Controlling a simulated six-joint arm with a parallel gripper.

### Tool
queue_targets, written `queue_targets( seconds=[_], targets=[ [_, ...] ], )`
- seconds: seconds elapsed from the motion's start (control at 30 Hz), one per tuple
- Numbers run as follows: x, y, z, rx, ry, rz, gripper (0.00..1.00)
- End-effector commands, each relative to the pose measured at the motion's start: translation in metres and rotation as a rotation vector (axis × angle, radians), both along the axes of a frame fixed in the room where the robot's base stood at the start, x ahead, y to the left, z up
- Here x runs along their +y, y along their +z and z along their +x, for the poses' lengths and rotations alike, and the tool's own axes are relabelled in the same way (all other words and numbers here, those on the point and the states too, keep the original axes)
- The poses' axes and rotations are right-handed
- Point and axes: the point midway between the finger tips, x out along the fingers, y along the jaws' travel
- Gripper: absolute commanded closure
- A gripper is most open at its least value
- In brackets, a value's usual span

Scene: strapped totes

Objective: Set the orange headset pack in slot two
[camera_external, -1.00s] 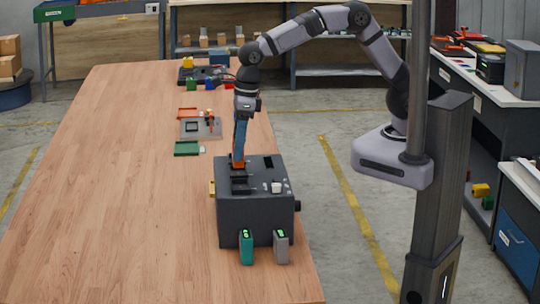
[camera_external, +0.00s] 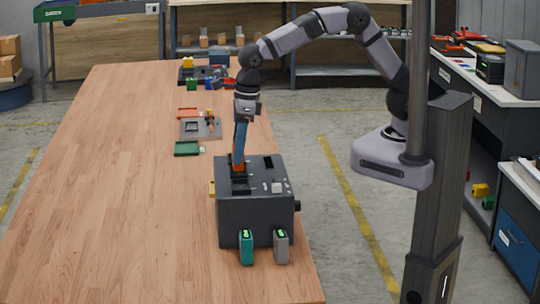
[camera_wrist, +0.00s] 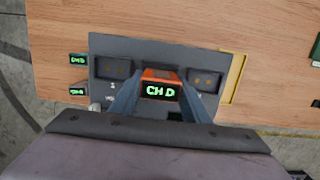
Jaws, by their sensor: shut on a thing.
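The orange headset pack (camera_external: 238,169) is upright between the fingers of my gripper (camera_external: 239,153), at the top of the dark grey slotted box (camera_external: 255,218). In the wrist view my gripper (camera_wrist: 160,95) is shut on the pack (camera_wrist: 161,75), which shows a green-lit label. One slot (camera_wrist: 113,68) shows left of the pack and another (camera_wrist: 206,81) right of it. The pack is over or in the middle position between them. Its lower end is hidden, so I cannot tell how deep it sits. The slot numbers are too small to read.
A teal pack (camera_external: 246,247) and a grey pack (camera_external: 281,247) stand at the box's front side. A white knob (camera_external: 277,188) is on its top. Trays and small parts (camera_external: 200,128) lie farther back. The table's left side (camera_external: 110,200) is clear.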

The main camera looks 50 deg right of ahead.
Motion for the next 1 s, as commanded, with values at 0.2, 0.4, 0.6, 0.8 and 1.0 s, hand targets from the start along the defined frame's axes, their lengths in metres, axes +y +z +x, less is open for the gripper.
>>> queue_targets(
  seconds=[0.2,0.4,0.6,0.8,1.0],
  targets=[
    [0.0,-0.006,0.0,0.0,0.0,0.0,0.85],
    [0.0,-0.011,0.0,0.0,0.0,0.0,0.85],
    [0.0,-0.016,0.0,0.0,0.0,0.0,0.85],
    [0.0,-0.017,0.0,0.0,0.0,0.0,0.85],
    [0.0,-0.017,0.0,0.0,0.0,0.0,0.85]
  ],
)
